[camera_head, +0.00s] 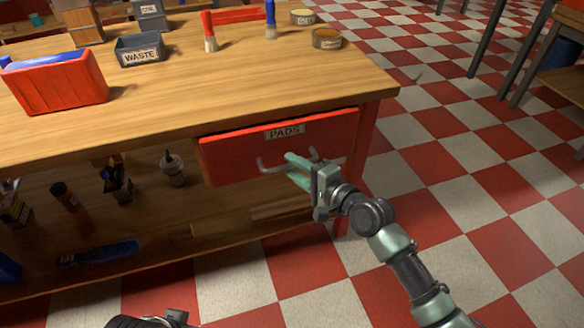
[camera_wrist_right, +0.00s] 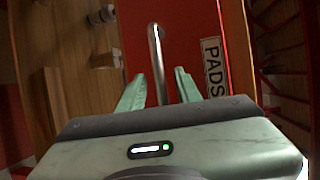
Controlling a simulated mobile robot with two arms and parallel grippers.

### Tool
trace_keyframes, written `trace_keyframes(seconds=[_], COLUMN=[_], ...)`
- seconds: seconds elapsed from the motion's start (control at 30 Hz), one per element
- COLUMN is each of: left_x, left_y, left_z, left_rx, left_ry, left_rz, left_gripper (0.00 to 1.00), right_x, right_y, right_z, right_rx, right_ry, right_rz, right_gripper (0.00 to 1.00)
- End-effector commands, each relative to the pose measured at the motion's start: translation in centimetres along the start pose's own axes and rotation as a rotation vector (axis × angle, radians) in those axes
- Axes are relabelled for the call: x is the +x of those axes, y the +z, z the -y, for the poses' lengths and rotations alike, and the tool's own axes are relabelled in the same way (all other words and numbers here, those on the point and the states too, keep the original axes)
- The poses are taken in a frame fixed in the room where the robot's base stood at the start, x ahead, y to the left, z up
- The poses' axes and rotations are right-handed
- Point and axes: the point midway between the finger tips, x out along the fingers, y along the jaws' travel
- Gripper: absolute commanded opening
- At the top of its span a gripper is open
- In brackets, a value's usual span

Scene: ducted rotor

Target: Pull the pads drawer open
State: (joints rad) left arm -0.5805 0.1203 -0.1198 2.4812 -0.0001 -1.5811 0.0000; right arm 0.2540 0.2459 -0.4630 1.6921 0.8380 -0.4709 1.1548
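The pads drawer (camera_head: 240,155) is a red front under the right part of the workbench, with a white "PADS" label (camera_head: 285,132). The label also shows in the wrist view (camera_wrist_right: 213,68). A metal bar handle (camera_head: 272,167) crosses the drawer front below the label. The front sits close under the tabletop edge and looks shut. My right gripper (camera_head: 297,170) is at the handle. In the right wrist view its two green fingers (camera_wrist_right: 160,90) stand apart, with the handle bar (camera_wrist_right: 157,60) running between them and a gap on each side.
The workbench top (camera_head: 190,105) carries a red bin (camera_head: 60,85), a grey "WASTE" bin (camera_head: 140,50), brushes and round tins (camera_head: 326,38). Bottles and tools lie on the lower shelf (camera_head: 170,225). The checkered floor (camera_head: 470,190) right of the bench is clear.

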Motion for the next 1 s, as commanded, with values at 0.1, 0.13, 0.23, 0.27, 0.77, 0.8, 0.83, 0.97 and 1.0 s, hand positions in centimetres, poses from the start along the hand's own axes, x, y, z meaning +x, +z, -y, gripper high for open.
trace_keyframes(seconds=[0.1, 0.13, 0.23, 0.27, 0.77, 0.8, 0.83, 0.97, 1.0], left_x=[0.39, 0.42, 0.44, 0.43, 0.41, 0.41, 0.41, 0.42, 0.42], left_y=[0.11, 0.12, 0.12, 0.12, 0.11, 0.11, 0.11, 0.11, 0.11], left_z=[-0.02, -0.02, -0.02, -0.02, -0.02, -0.02, -0.03, -0.02, -0.03], left_rx=[0.0, 0.0, 0.0, 0.0, 0.0, 0.0, 0.0, 0.0, 0.0], left_ry=[0.0, 0.0, 0.0, 0.0, 0.0, 0.0, 0.0, 0.0, 0.0], left_rz=[0.0, 0.0, 0.0, 0.0, -0.001, -0.001, -0.001, -0.001, -0.001], left_gripper=[0.36, 0.36, 0.36, 0.36, 0.36, 0.36, 0.36, 0.36, 0.36], right_x=[1.17, 1.33, 1.6, 1.62, 1.58, 1.58, 1.58, 1.57, 1.57], right_y=[-0.03, -0.03, -0.05, -0.04, -0.03, -0.04, -0.04, -0.04, -0.04], right_z=[-0.04, 0.0, 0.01, 0.0, -0.02, -0.02, -0.03, -0.04, -0.04], right_rx=[0.0, 0.0, -0.001, -0.001, -0.001, -0.001, -0.001, -0.001, -0.001], right_ry=[-0.001, -0.001, -0.001, 0.0, 0.0, 0.0, 0.0, 0.001, 0.001], right_rz=[0.0, -0.001, -0.001, -0.001, -0.001, -0.001, -0.001, -0.001, -0.001], right_gripper=[0.34, 0.34, 0.34, 0.34, 0.0, 0.0, 0.0, 0.0, 0.0])
